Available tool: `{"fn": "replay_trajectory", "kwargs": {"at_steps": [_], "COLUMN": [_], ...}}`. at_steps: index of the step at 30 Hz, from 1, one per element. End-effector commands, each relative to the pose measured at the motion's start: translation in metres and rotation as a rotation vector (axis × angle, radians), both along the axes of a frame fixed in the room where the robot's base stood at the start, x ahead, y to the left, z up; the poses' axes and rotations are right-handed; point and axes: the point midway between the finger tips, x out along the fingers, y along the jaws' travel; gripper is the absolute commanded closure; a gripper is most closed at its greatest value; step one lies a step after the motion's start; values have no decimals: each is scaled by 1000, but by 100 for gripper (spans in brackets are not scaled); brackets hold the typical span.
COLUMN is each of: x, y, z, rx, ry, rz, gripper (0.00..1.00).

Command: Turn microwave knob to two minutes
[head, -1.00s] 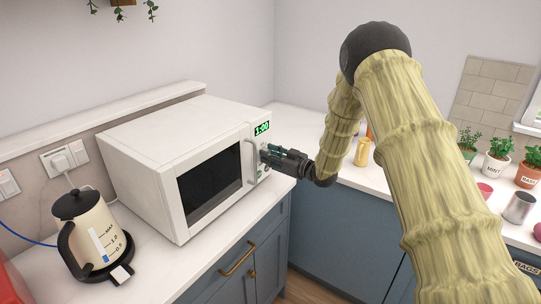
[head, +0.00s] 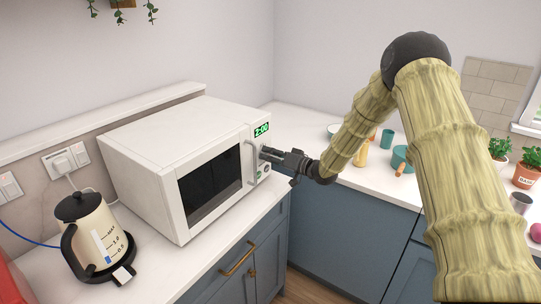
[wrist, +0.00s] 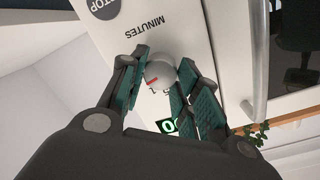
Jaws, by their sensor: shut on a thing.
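The white microwave (head: 165,140) stands on the counter with its door closed. Its green display (head: 261,130) reads 2:00 in the head view. In the wrist view, the round grey knob (wrist: 160,68) has a red pointer mark and sits below the word MINUTES, which appears upside down. My gripper (head: 264,153) is at the control panel, its teal-padded fingers on both sides of the knob, shut on it. In the wrist view the fingers (wrist: 158,80) hide part of the dial markings and part of the display (wrist: 168,126).
The door handle (head: 252,162) stands out just left of my gripper. A round STOP button (wrist: 103,5) is on the panel. A cream kettle (head: 92,235) stands left of the microwave. Cups and a pan (head: 402,158) are on the right counter.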

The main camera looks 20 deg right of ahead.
Motion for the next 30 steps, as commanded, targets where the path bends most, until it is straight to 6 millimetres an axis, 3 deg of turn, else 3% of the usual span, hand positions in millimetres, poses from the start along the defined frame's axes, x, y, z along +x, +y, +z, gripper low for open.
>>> {"fn": "replay_trajectory", "kwargs": {"at_steps": [19, 20, 23, 30], "x": [1, 1, 1, 1], "y": [-2, -2, -2, 0], "z": [1, 1, 1, 1], "rx": [38, 38, 38, 38], "ry": [27, 27, 28, 29], "rz": [-3, -3, -2, 0], "gripper": [92, 65, 46, 46]}}
